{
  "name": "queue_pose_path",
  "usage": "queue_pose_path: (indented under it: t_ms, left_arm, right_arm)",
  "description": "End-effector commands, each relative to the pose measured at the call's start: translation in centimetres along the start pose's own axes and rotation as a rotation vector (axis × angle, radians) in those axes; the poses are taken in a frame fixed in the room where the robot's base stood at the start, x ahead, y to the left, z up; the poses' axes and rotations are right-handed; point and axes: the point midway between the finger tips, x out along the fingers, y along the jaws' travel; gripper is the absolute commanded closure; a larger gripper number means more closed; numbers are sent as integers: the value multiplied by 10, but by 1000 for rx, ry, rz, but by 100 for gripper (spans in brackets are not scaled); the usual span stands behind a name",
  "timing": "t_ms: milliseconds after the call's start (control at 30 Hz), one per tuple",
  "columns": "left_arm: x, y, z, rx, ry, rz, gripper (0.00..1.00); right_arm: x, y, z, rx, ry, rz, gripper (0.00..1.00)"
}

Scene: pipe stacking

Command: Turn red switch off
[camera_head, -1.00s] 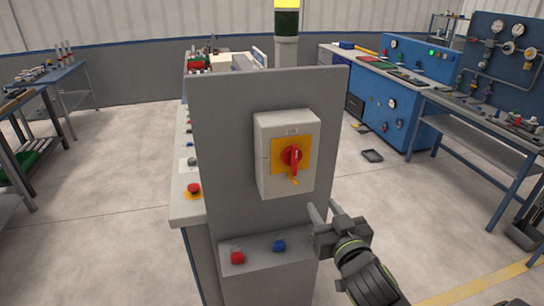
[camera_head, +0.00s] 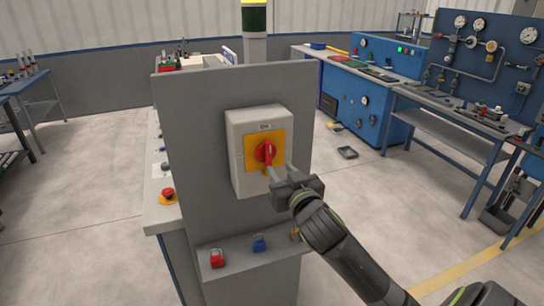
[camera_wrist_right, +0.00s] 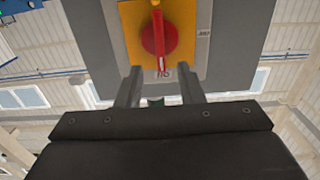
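The red switch (camera_head: 265,151) is a rotary handle on a yellow plate (camera_head: 250,158), on the front of a light grey box (camera_head: 238,130) fixed to a grey panel. Contact cannot be told. My left gripper is not in view.
A ledge below the box holds a red padlock (camera_head: 217,259), a blue padlock (camera_head: 260,243) and a yellow one (camera_head: 295,234) close under my right arm. A red push button (camera_head: 168,193) sits on the bench at left. Open floor lies to the right.

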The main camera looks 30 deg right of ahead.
Motion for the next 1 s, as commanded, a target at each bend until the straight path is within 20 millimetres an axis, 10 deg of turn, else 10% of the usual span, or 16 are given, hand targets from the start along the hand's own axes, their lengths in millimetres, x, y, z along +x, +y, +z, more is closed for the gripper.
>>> queue_pose_path:
  t_ms: [400, 867, 1000]
  left_arm:
    - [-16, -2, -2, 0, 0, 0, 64]
    - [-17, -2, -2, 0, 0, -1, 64]
    - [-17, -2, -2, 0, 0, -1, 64]
  right_arm:
    - [60, 0, -1, 0, -1, 0, 66]
    - [70, 0, 0, 0, 1, -1, 66]
    - [70, 0, 0, 0, 1, -1, 82]
